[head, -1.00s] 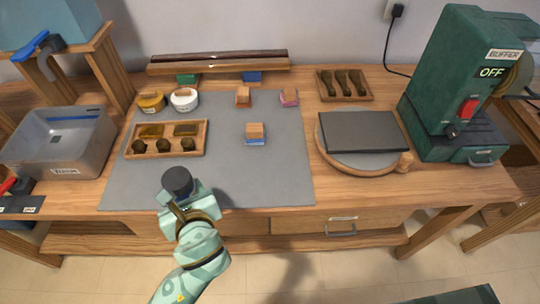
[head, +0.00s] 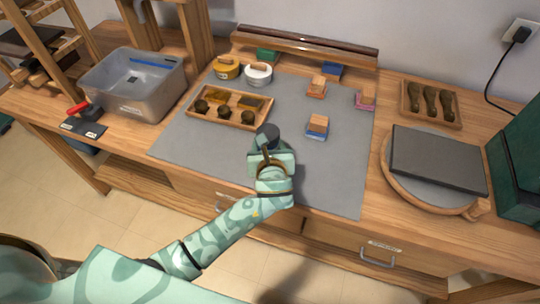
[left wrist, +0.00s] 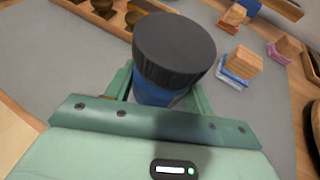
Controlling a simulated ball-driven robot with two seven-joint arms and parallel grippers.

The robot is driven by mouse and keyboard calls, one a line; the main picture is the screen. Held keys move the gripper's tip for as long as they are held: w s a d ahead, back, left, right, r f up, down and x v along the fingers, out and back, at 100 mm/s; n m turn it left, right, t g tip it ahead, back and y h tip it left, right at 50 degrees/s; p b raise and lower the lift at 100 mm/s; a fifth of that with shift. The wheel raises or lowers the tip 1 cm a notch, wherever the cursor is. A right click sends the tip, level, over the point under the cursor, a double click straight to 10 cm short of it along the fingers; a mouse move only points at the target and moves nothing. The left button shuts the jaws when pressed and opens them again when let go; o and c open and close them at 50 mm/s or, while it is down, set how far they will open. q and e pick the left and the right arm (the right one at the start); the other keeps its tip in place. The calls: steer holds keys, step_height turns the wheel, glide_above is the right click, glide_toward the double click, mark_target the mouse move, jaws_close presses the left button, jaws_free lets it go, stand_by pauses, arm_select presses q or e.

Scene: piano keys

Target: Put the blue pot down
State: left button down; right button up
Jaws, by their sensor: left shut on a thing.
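The blue pot (left wrist: 152,95) has a wide black lid (left wrist: 174,44) and a blue body, seen in the left wrist view. My left gripper (left wrist: 158,94) is shut on its body, with a finger on each side. In the head view the black lid (head: 267,132) shows above my left gripper (head: 268,152), near the front part of the grey mat (head: 330,185). The pot's base is hidden, so I cannot tell whether it touches the mat. My right gripper is not in view.
Yellow (head: 227,68) and white (head: 258,75) pots stand at the mat's back left, behind a wooden tray (head: 230,119). A blue-based block (head: 317,127) lies right of the gripper. A round board with a dark slab (head: 438,158) is farther right. The mat's front right is clear.

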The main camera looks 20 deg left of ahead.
arm_select(q)
steer(key=f, duration=0.1)
steer(key=f+b, duration=0.2)
steer(key=f, duration=0.1)
steer(key=shift+w, duration=0.3)
steer(key=shift+r, duration=0.2)
steer(key=shift+f, duration=0.1)
steer(key=c, duration=0.6)
jaws_free()
steer(key=shift+o, duration=0.2)
